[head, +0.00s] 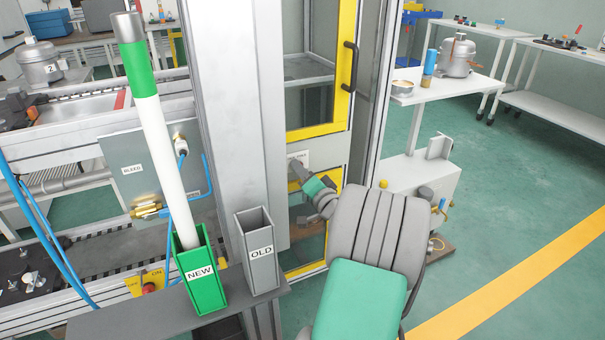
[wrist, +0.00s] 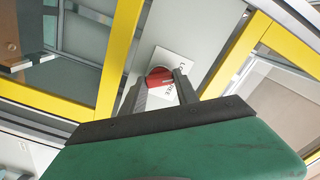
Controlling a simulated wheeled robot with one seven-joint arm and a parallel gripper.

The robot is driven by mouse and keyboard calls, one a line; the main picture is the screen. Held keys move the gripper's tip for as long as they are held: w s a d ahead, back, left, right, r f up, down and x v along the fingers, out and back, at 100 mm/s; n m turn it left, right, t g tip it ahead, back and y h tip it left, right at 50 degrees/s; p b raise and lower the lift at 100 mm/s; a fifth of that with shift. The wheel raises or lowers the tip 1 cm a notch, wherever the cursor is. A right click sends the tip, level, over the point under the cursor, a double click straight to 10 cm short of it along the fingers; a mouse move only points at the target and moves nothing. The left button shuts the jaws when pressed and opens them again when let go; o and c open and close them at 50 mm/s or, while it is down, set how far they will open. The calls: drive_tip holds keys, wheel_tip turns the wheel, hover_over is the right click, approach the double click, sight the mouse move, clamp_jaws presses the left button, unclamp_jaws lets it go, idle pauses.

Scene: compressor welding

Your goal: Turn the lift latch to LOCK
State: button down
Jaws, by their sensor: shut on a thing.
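The lift latch (wrist: 160,77) shows in the wrist view as a red knob in front of a white label plate (wrist: 172,60) on a grey panel. The label's lettering is too small and partly covered, so I cannot read which way the latch points. My gripper (wrist: 163,88) is shut on the latch, with one dark finger on each side of it. In the head view my gripper (head: 297,170) reaches the panel just below the yellow-framed door, beside the label plate (head: 299,157). The latch itself is hidden there behind my gripper.
Yellow door frames (head: 343,65) lie around the panel, with a black handle (head: 347,66) above. A grey column (head: 228,120) stands left of my arm. A green NEW holder (head: 199,272) with a tall white rod and a grey OLD holder (head: 259,252) stand at front left.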

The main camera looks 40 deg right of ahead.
drive_tip(key=c, duration=0.9)
unclamp_jaws()
drive_tip(key=shift+s, duration=0.1)
drive_tip(key=p+v, duration=0.1)
drive_tip(key=v, duration=0.6)
drive_tip(key=shift+s+a, duration=0.15)
drive_tip(key=shift+s, duration=0.15)
